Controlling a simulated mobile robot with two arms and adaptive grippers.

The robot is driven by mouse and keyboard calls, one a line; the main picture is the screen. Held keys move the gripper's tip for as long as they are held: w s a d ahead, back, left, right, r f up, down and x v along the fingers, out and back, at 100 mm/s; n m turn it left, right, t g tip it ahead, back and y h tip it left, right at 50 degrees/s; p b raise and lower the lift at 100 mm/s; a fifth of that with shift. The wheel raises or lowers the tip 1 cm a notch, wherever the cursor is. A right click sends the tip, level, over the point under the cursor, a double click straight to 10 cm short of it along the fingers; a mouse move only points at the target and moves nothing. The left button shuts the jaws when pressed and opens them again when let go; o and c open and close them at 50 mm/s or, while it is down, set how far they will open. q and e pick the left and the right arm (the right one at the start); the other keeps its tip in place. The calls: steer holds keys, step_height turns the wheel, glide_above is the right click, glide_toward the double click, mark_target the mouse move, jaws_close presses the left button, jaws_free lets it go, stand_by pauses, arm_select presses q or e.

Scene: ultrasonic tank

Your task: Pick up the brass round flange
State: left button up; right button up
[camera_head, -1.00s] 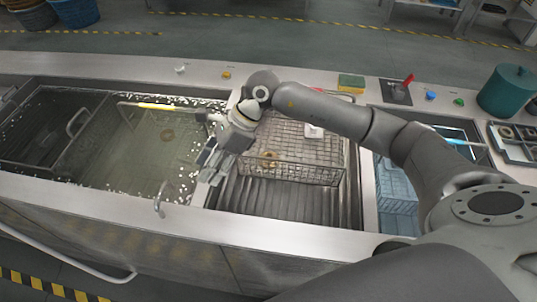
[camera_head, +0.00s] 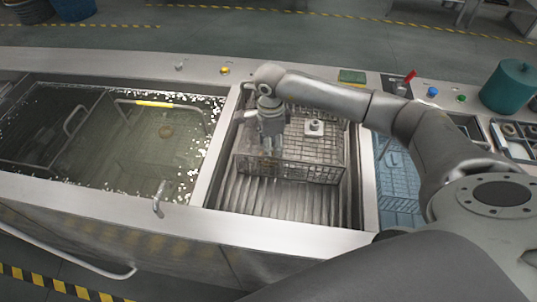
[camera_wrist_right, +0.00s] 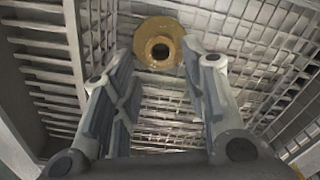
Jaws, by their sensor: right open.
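The brass round flange (camera_wrist_right: 159,43) is a gold ring with a dark central hole, lying on the mesh floor of the wire basket (camera_head: 318,170) in the right wrist view. My right gripper (camera_wrist_right: 160,75) is open and empty, its two fingers on either side of the view below the flange, pointing towards it. In the head view the right gripper (camera_head: 268,150) points down into the left front part of the basket and mostly hides the flange. My left gripper is not in view.
A pale square part with a round boss (camera_head: 314,127) stands in the basket. The water-filled tank (camera_head: 110,185) is left, with a round brownish part (camera_head: 166,131) under the water. A blue basket (camera_head: 398,190) is right. Basket walls surround the gripper.

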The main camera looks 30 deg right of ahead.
steer(key=shift+w+a+f+p, duration=0.1)
steer(key=shift+f+p, duration=0.15)
steer(key=shift+f, duration=0.75)
steer(key=shift+w+a+f+p, duration=0.1)
steer(key=shift+f+p, duration=0.1)
steer(key=shift+f, duration=0.75)
steer(key=shift+r, duration=0.1)
jaws_close()
